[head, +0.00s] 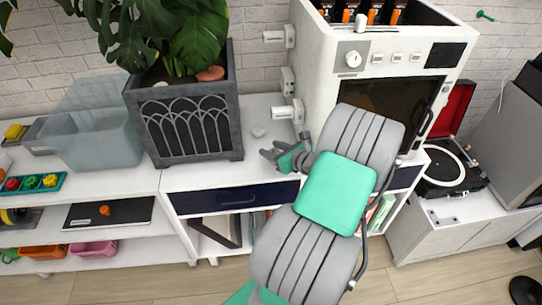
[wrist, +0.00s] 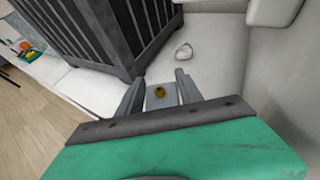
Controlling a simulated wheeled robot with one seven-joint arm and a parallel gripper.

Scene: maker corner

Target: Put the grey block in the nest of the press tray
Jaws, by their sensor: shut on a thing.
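My gripper (head: 274,154) is low over the white counter, between the dark planter and the white machine. In the wrist view my gripper (wrist: 159,90) is shut on the grey block (wrist: 168,98), which sits between the two fingers and has a small brass-coloured round spot on its face. In the head view the block is too small and covered to make out. I cannot pick out the press tray or its nest in either view. My arm hides part of the counter and the machine's front.
The planter (head: 189,118) stands close left of my gripper. The white machine (head: 385,60) stands to the right. A small pale lump (head: 258,131) lies on the counter behind my gripper. A record player (head: 446,168) is far right; a translucent bin (head: 95,139) is left.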

